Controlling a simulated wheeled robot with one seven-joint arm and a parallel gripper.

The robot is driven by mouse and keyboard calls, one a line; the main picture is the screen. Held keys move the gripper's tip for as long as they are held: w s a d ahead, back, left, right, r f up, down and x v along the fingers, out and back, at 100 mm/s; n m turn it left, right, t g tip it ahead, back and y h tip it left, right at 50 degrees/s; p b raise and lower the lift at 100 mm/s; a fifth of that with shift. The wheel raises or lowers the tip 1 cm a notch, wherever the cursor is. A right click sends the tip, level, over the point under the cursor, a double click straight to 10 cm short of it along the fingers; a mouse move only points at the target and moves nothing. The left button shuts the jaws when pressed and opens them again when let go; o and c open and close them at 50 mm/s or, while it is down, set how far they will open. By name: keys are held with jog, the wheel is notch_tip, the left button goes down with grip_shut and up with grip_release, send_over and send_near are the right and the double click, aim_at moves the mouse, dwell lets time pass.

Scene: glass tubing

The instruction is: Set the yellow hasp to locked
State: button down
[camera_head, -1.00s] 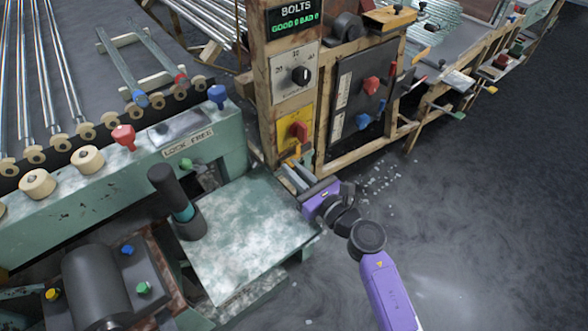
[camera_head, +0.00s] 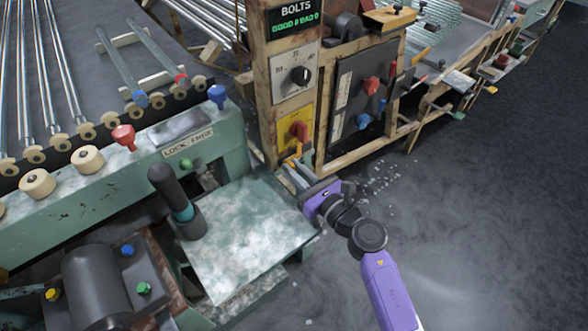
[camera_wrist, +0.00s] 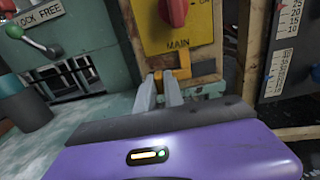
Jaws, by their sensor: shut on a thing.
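The yellow hasp (camera_head: 297,152) is a small orange-yellow piece low on the wooden post, below the yellow MAIN plate. It also shows in the wrist view (camera_wrist: 178,75), between and beyond my fingertips. My purple gripper (camera_head: 292,166) reaches it from the front right, with its two grey fingers (camera_wrist: 162,84) shut on the hasp. The fingers hide part of the hasp, and I cannot tell how its lower part sits.
The MAIN plate (camera_wrist: 172,28) carries a red knob (camera_head: 299,130) just above the hasp. A green plate-topped table (camera_head: 245,235) lies left of my gripper. A black panel with levers (camera_head: 362,92) stands to the right. The floor at front right is clear.

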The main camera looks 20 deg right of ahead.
jog(key=shift+w+d, duration=0.2)
jog(key=shift+d, duration=0.45)
jog(key=shift+w+d, duration=0.15)
jog(key=shift+d, duration=0.45)
jog(key=c, duration=1.4)
grip_release()
jog(key=shift+d, duration=0.1)
jog(key=shift+c, duration=0.2)
jog(key=v, duration=0.7)
jog(key=shift+s, duration=0.4)
